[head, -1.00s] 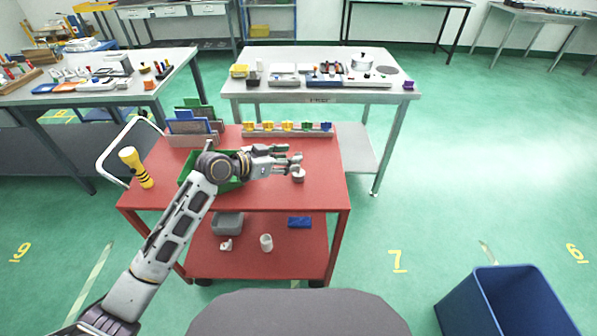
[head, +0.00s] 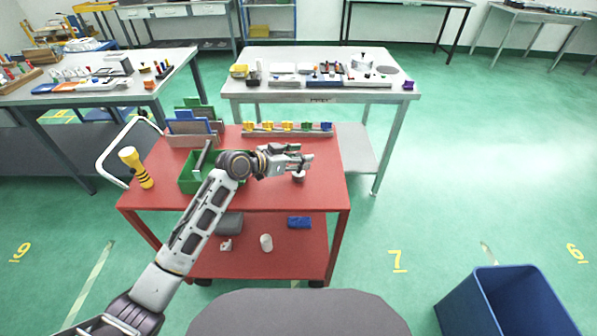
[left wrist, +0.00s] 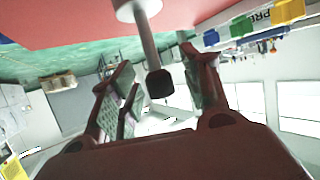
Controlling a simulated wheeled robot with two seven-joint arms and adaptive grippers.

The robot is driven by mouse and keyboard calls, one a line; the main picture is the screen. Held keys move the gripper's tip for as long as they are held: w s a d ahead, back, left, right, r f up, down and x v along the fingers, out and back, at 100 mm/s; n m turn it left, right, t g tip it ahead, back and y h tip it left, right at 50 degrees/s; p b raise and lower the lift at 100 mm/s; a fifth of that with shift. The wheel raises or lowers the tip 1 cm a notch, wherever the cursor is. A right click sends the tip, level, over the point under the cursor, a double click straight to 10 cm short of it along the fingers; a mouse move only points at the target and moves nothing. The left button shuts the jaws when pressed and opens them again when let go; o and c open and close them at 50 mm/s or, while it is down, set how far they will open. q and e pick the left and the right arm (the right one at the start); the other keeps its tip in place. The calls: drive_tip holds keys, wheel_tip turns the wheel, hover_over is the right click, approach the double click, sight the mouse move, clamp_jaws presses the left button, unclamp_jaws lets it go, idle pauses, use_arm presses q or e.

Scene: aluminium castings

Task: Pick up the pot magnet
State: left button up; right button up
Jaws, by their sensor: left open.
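The pot magnet (head: 298,178) stands on the red cart top, near its right edge. In the left wrist view my open left gripper (left wrist: 160,92) has a finger on each side of the knob; contact is not clear. My right gripper is not in view.
On the cart (head: 270,196) are a green bin (head: 190,184), a yellow-black handled tool (head: 137,168), upright panels in a rack and a rail with coloured pieces (head: 287,128). The lower shelf holds a white cup (head: 266,243) and a blue block (head: 299,222). A blue crate (head: 505,305) stands at right.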

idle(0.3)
use_arm(q)
clamp_jaws()
idle(0.3)
